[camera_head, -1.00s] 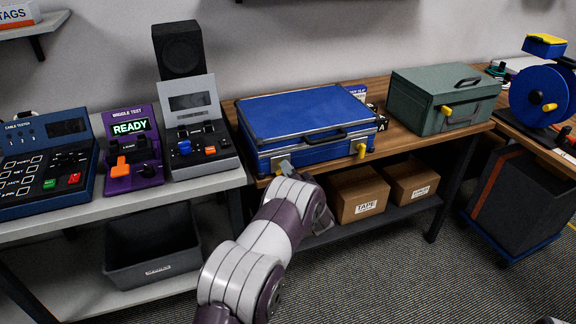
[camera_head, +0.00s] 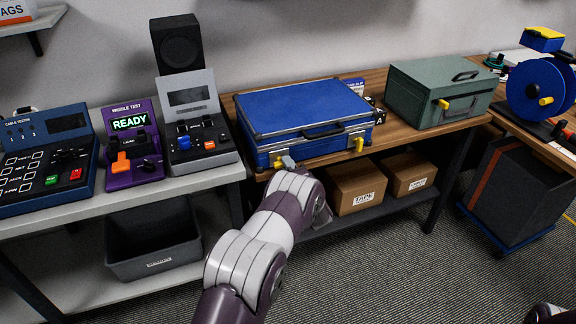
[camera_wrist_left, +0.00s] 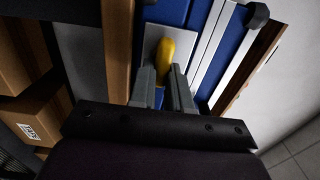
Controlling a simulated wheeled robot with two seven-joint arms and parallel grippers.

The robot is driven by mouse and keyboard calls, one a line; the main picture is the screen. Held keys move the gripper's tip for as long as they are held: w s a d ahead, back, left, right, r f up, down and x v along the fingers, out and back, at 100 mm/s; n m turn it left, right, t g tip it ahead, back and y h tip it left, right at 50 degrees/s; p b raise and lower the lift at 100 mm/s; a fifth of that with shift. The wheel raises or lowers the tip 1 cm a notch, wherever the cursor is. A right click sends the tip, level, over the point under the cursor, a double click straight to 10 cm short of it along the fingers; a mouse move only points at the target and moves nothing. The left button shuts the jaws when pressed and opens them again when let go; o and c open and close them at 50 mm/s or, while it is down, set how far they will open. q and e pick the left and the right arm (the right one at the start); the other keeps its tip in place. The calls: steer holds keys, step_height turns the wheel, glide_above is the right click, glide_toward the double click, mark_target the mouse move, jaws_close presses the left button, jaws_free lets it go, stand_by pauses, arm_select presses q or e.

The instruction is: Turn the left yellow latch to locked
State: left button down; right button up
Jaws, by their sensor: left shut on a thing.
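The blue case (camera_head: 305,113) lies closed on the wooden bench, with a black handle at its front. The left yellow latch (camera_wrist_left: 170,50) is on the case's front on a pale plate, and shows between my fingers in the left wrist view. My left gripper (camera_head: 285,162) is at the case's front left, shut on this latch; in the left wrist view its fingers (camera_wrist_left: 165,88) are on both sides of the latch. In the head view the gripper mostly hides the latch. The right yellow latch (camera_head: 359,144) hangs down at the case's front right. My right gripper is not in view.
A green box (camera_head: 440,93) with a yellow latch stands right of the case. Grey and purple testers (camera_head: 134,150) stand to the left. Cardboard boxes (camera_head: 355,187) sit on the shelf below. A blue cable reel (camera_head: 540,95) is at the far right.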

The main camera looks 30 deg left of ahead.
arm_select(q)
steer(key=shift+f, duration=0.1)
stand_by(0.3)
steer(key=c, duration=1.1)
jaws_free()
steer(key=v, duration=1.2)
steer(key=shift+s+d, duration=0.25)
steer(key=shift+s, duration=0.05)
